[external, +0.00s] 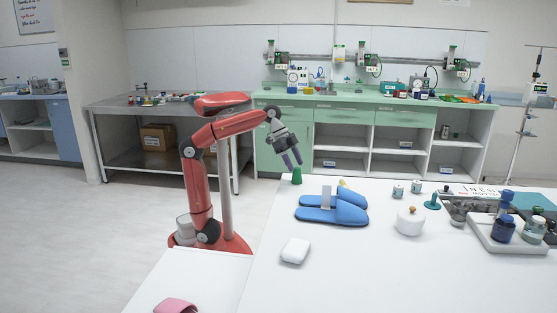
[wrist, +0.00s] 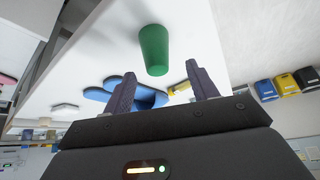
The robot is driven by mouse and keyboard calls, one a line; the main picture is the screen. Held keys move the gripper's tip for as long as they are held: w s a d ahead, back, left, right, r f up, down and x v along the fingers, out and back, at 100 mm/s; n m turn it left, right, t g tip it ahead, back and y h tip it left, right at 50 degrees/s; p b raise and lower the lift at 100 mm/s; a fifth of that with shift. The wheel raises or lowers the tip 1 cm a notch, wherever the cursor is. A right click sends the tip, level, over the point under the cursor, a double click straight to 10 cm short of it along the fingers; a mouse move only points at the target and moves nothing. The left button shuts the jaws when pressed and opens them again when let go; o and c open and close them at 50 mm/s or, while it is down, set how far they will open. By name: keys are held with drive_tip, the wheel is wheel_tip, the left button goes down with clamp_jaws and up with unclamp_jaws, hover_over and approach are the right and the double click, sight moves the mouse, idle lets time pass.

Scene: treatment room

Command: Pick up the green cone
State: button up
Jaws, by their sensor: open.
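The green cone (external: 297,175) stands on the white table (external: 330,260), near its far left corner. In the wrist view the green cone (wrist: 155,50) appears beyond the fingertips, between the lines of the two fingers. My gripper (external: 291,160) is open and empty, angled down just above and to the left of the cone. Its two dark fingers also show in the wrist view (wrist: 158,85), spread apart with nothing between them. I see no contact between the fingers and the cone.
Blue slippers (external: 335,208) lie close to the cone, with a small yellow item (wrist: 180,88) by them. A white soap-like block (external: 295,251), a white lidded pot (external: 410,221) and a tray (external: 500,238) with jars are farther off. The table's front is mostly clear.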

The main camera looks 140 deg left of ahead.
sight(299, 174)
drive_tip(key=x, duration=0.5)
drive_tip(key=shift+w+d+f+b, duration=0.15)
drive_tip(key=shift+f+b, duration=0.2)
drive_tip(key=shift+b, duration=0.05)
drive_tip(key=c, duration=1)
